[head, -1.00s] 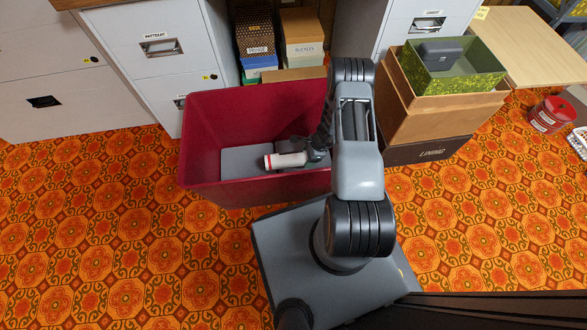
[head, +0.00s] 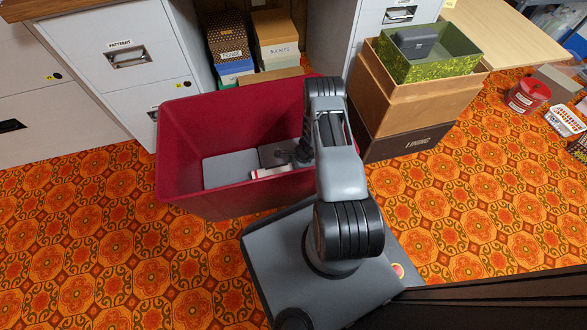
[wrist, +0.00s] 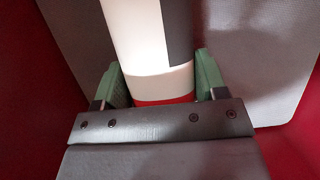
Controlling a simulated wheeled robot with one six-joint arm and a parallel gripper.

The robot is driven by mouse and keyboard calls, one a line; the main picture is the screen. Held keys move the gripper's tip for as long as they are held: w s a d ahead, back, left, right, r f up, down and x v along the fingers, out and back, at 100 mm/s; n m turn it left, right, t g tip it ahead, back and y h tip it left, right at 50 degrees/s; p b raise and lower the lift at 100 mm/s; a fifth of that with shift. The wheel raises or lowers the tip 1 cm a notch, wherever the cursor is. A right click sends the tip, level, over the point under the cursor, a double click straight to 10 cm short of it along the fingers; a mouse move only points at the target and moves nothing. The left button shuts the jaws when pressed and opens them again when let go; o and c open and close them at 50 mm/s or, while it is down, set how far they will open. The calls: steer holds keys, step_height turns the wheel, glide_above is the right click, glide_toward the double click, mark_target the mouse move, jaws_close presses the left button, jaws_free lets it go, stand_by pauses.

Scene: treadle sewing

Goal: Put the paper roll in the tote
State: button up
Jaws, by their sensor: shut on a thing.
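The paper roll (head: 270,172) is a white cylinder with a red band near its end. It is down inside the red tote (head: 188,178), above or on the grey panel at its bottom; I cannot tell whether it touches. My gripper (head: 291,162) is inside the tote at the roll's right part, partly hidden by my arm. In the wrist view, the green fingers of my gripper (wrist: 163,88) are on both sides of the paper roll (wrist: 155,40), shut on it near a red band. The tote's red walls (wrist: 30,90) show at both sides there.
Grey filing cabinets (head: 120,60) stand behind the tote. Stacked boxes (head: 405,100) with a green patterned box (head: 450,57) on top stand to the right. More boxes (head: 252,50) sit behind the tote. A red tub (head: 527,96) is at the far right. The patterned floor at left is clear.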

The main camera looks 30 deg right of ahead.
steer(key=shift+f, duration=0.1)
steer(key=o, duration=1)
steer(key=shift+o, duration=0.2)
